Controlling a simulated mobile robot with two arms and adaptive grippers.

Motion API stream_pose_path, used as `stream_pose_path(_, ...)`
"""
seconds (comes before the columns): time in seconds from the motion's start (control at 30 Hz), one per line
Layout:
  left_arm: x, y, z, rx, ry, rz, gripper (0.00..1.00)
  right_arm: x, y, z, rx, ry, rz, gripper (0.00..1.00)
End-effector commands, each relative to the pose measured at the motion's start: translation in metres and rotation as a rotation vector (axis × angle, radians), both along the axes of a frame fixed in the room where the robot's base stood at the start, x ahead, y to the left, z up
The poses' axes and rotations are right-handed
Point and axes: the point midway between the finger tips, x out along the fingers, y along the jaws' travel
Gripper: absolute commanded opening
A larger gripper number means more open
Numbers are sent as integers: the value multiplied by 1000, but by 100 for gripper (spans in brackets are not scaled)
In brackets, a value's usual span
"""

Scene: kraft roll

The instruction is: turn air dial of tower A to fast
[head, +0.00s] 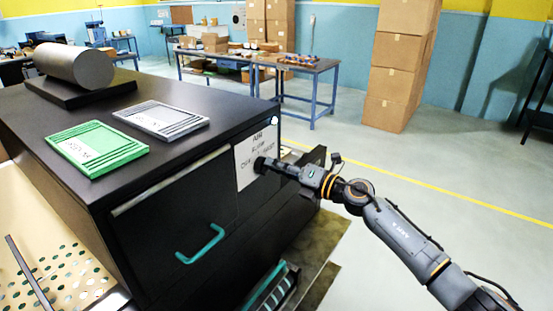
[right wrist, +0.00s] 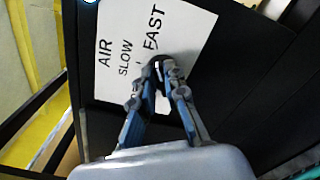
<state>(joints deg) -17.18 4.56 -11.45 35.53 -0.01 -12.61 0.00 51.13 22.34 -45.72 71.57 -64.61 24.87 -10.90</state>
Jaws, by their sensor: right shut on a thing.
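The air dial (right wrist: 157,62) is a small dark knob on a white label (right wrist: 125,50) reading AIR, SLOW and FAST. My right gripper (right wrist: 164,68) is shut on the dial, with a fingertip on either side. The fingers hide much of the knob, and I cannot tell where its pointer stands. In the head view the label (head: 244,172) is on the face of the black cabinet (head: 160,215), near its right corner. My right gripper (head: 264,166) reaches it from the right. My left gripper is not in view.
A teal handle (head: 203,245) juts from the front. The floor to the right is open.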

Motion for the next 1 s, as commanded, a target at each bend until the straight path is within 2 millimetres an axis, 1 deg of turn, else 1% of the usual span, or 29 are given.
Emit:
stream_pose_path(0.03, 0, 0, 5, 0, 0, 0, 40, 1, 0, 2, 14, 18, -1, 0)
stream_pose_path(0.2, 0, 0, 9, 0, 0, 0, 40, 1, -1, 1, 43, 59, -2, 0)
stream_pose_path(0.77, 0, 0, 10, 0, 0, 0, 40, 1, -1, -1, 60, 81, -2, 0)
stream_pose_path(0.8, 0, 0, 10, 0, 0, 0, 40, 1, -1, -1, 60, 80, -2, 20)
stream_pose_path(0.87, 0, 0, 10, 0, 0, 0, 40, 1, -1, -1, 60, 80, -2, 32)
stream_pose_path(0.9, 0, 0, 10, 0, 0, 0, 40, 1, -1, -1, 60, 80, -2, 35)
stream_pose_path(1.0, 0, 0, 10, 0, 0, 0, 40, 1, -1, -1, 59, 80, -1, 35)
